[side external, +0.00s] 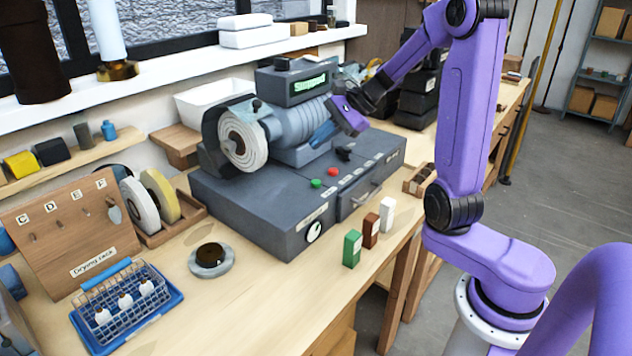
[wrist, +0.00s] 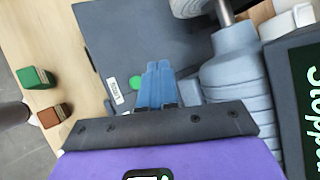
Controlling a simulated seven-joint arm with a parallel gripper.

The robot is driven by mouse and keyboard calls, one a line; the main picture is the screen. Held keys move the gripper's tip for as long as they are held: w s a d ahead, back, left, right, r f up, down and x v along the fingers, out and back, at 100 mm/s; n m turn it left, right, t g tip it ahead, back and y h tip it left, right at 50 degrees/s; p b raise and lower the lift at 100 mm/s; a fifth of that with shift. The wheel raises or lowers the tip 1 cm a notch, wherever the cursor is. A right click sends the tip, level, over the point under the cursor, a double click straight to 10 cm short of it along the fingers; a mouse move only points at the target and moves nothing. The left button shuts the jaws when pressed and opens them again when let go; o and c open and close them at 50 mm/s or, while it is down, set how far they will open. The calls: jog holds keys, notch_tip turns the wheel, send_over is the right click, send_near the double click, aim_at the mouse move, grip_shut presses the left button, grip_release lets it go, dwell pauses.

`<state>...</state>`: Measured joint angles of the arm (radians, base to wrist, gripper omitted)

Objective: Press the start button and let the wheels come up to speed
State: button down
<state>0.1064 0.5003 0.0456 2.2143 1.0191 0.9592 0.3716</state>
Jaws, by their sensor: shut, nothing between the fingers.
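The grey polishing machine (side external: 270,215) stands on the bench with a pale layered wheel (side external: 242,140) at its left end. Its screen (side external: 308,84) reads "Stopped", and shows in part in the wrist view (wrist: 304,110). On its top panel are a green button (side external: 316,184) and a red button (side external: 333,171). My gripper (side external: 316,143) is shut and empty, its blue fingers in front of the motor housing and above the panel. In the wrist view the fingers (wrist: 158,67) partly overlap the green button (wrist: 135,83), apparently apart from it. The red button is hidden there.
Green, brown and white blocks (side external: 371,230) stand by the machine's front edge. A dark knob (side external: 344,153) sits behind the red button. A round dish (side external: 211,261), a drying rack (side external: 80,225) and a blue tray with a wire basket (side external: 127,303) are at left.

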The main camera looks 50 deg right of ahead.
aim_at(320, 181)
jog(key=shift+f, duration=3.65)
jog(key=shift+f, duration=0.2)
jog(key=shift+f, duration=0.2)
jog(key=shift+f, duration=0.45)
jog(key=shift+r, duration=0.9)
jog(key=shift+r, duration=2.5)
